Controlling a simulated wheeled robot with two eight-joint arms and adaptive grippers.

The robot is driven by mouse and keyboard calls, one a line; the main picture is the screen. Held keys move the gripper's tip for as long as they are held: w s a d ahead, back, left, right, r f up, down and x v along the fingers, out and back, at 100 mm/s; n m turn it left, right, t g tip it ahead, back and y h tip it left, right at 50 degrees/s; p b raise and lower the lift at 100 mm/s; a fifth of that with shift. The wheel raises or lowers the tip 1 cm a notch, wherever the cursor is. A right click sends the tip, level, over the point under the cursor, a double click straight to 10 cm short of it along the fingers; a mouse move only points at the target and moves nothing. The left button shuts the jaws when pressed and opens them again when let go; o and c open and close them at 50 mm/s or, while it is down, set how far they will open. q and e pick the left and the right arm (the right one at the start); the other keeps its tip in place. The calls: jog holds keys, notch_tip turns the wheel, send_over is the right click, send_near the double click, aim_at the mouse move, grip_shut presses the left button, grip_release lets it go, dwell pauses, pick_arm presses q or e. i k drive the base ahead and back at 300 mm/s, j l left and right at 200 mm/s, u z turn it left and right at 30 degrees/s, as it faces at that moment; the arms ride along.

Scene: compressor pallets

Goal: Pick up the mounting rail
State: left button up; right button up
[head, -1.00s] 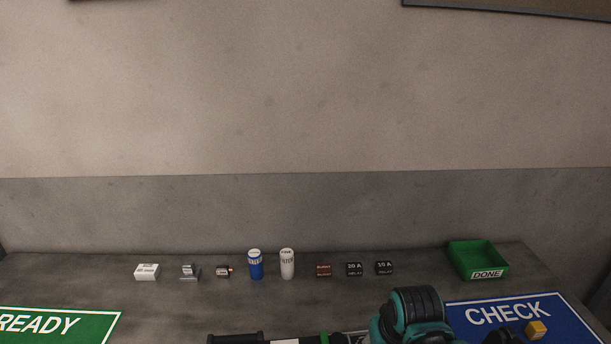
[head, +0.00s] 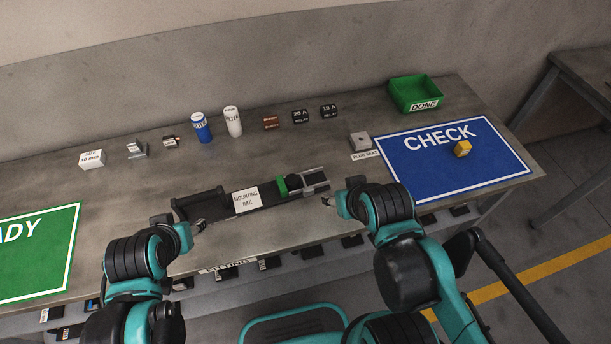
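The mounting rail (head: 268,194) is a long dark bar with a white "MOUNTING RAIL" label, lying on the bench near its front edge, tilted up to the right. It has a black handle-like bracket at its left end, and a green block, a dark round part and a grey frame at its right end. My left gripper (head: 181,222) is just in front of the rail's left end, apart from it, with its fingers spread and nothing between them. My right gripper (head: 342,192) is just right of the rail's right end, also with fingers apart and empty.
Along the back stand a white box (head: 92,159), small metal parts, a blue cylinder (head: 201,128), a white cylinder (head: 233,121) and relay blocks (head: 301,117). A green DONE bin (head: 417,94) is at back right. A yellow cube (head: 462,149) sits on the blue CHECK mat (head: 405,163). A green READY mat (head: 40,243) lies left.

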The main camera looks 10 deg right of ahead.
aim_at(215, 205)
jog(key=k, duration=0.15)
jog(key=k+z, duration=0.25)
jog(key=z, duration=0.2)
jog(key=k+l+z, duration=0.15)
jog(key=z, duration=0.35)
jog(key=i+j+z, duration=0.1)
jog(key=j+z, duration=1)
